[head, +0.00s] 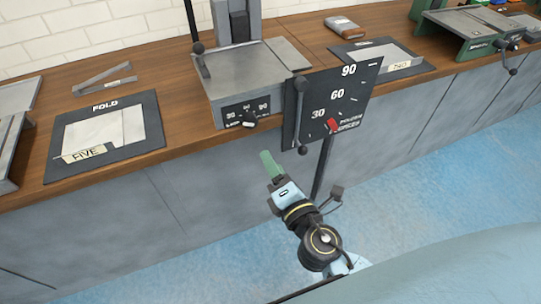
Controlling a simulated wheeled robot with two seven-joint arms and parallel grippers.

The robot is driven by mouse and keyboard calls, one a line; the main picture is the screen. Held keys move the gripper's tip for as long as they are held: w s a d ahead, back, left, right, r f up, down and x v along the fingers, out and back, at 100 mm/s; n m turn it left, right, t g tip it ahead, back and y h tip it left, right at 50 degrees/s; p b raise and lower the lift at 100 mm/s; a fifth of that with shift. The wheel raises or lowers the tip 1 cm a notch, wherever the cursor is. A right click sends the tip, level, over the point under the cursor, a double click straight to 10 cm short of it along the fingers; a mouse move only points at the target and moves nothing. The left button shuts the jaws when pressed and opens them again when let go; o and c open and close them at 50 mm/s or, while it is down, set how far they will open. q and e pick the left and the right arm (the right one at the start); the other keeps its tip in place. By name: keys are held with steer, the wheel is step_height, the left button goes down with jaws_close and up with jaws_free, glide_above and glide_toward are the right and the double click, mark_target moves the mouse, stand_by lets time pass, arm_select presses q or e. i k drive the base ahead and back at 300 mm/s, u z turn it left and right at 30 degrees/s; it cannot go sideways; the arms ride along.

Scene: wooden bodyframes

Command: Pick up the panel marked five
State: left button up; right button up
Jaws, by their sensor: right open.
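The panel marked FIVE (120,130) is a pale grey flat piece with a cream label. It lies on a black mat marked FOLD (148,103) on the wooden bench at the left. My right gripper (270,163), with green fingers, is in front of the bench, to the right of the panel and apart from it. It is open, and nothing shows between its fingers. My left gripper is out of view.
A grey machine (235,80) with levers stands on the bench right of the mat. A black angle board (350,90) with a red pointer stands near my right gripper. Another black mat with a panel marked TWO (380,60) lies further right.

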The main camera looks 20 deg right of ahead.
mark_target(86, 139)
steer(key=u, duration=0.05)
steer(key=k, duration=1)
steer(key=z, duration=0.05)
